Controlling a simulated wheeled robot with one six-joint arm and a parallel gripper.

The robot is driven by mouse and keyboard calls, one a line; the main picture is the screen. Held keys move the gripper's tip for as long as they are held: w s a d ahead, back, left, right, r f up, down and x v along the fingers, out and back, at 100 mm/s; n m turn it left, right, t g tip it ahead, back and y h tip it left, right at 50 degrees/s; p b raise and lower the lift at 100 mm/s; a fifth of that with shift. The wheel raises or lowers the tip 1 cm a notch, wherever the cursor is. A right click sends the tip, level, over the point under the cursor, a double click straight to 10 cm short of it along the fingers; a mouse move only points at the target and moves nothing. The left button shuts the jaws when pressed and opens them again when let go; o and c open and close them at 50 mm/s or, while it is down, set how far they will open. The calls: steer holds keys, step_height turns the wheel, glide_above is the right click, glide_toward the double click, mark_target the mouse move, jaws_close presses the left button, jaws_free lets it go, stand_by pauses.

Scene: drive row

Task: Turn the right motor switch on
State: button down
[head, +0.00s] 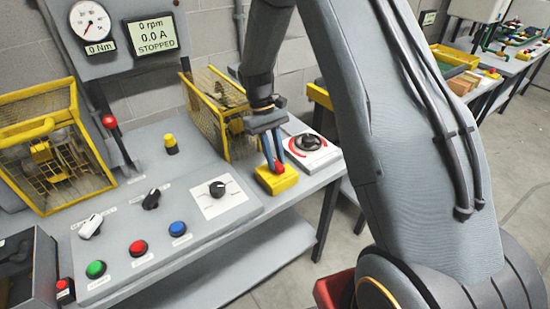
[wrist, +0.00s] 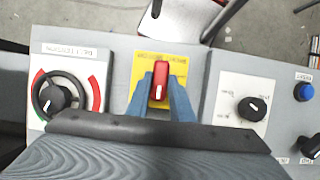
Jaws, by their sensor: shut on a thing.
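My gripper (head: 272,160) is shut on a red rotary knob (head: 279,167) on a yellow plate (head: 276,182) at the right of the bench. In the wrist view, the blue fingers (wrist: 160,97) stand on either side of the red knob (wrist: 160,80), which points up and down the picture, with a white mark at its lower end. On the grey panel are a black switch (head: 151,199) and a white-handled switch (head: 90,226). Their labels are too small to read, so I cannot tell which is the right motor switch. The display (head: 155,34) reads 0 rpm, 0.0 A, STOPPED.
A black dial with red arcs (head: 305,143) and a black knob on a white plate (head: 217,188) flank the red knob. Green (head: 96,269), red (head: 138,248) and blue (head: 178,228) buttons line the panel front. Yellow mesh guards (head: 58,150) stand behind.

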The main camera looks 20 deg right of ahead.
stand_by(0.4)
steer(key=c, duration=1.6)
jaws_free()
steer(key=shift+o, duration=0.2)
steer(key=d+b+v, duration=0.1)
steer(key=b+v, duration=0.1)
steer(key=v, duration=0.5)
steer(key=shift+a+r, duration=0.45)
steer(key=shift+a, duration=0.1)
steer(key=shift+w, duration=0.1)
steer(key=s+m+t+y, duration=0.1)
steer(key=s+m+t, duration=0.2)
steer(key=s, duration=1.7)
steer(key=d+r+t, duration=0.1)
steer(key=t, duration=0.1)
steer(key=shift+s+m+t, duration=0.25)
steer(key=shift+m+t, duration=0.05)
